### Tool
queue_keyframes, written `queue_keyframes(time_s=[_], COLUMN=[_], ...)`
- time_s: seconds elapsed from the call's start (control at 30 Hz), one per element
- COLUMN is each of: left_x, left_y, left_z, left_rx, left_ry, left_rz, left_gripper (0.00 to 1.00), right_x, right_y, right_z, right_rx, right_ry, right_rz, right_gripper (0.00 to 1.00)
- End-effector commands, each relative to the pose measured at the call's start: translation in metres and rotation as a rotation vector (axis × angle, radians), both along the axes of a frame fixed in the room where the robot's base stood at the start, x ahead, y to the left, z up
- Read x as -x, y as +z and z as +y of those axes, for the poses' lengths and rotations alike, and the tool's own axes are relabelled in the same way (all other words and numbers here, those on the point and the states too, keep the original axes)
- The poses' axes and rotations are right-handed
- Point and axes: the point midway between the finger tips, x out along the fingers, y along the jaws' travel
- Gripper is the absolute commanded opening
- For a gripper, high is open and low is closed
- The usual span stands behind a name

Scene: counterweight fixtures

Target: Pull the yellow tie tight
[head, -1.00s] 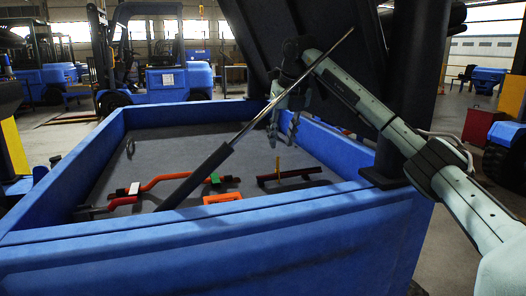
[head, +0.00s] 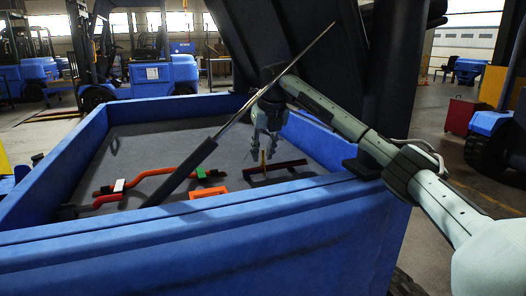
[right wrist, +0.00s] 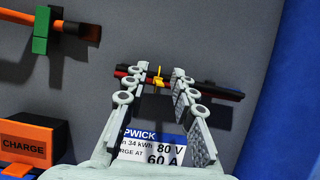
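The yellow tie (head: 263,160) stands upright around a dark bundle (head: 285,166) lying in the blue bay. In the right wrist view the tie (right wrist: 158,78) sits around black and red cables (right wrist: 208,87), and I cannot tell how snug it is. My right gripper (head: 264,146) points down just above the tie. In the right wrist view its fingers (right wrist: 161,73) are apart, one on each side of the tie, with nothing between them that they grip. My left gripper is not in view.
A gas strut (head: 185,170) slants across the bay, left of my right gripper. A red-orange cable (head: 160,172) with a green clip (right wrist: 41,30) and an orange CHARGE connector (right wrist: 28,143) lie nearby. The blue bay wall (head: 200,240) stands in front. A label (right wrist: 155,146) lies below the fingers.

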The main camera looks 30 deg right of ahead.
Motion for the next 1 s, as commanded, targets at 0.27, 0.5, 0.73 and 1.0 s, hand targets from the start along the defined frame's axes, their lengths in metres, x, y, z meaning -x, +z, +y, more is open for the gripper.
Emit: queue_keyframes(time_s=[0.27, 0.5, 0.73, 1.0], left_x=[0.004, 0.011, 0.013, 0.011], left_y=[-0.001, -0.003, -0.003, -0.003], left_z=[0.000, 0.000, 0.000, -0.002], left_rx=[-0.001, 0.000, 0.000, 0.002], left_ry=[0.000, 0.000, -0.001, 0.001], left_rz=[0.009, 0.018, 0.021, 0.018], left_gripper=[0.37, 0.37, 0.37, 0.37], right_x=[0.000, 0.000, 0.000, 0.000], right_y=[0.000, 0.010, 0.025, 0.025], right_z=[0.000, 0.000, -0.001, 0.000], right_rx=[0.000, 0.000, 0.001, 0.001], right_ry=[0.000, -0.001, 0.000, 0.000], right_rz=[0.000, -0.002, 0.000, 0.000], right_gripper=[0.00, 0.00, 0.00, 0.20])
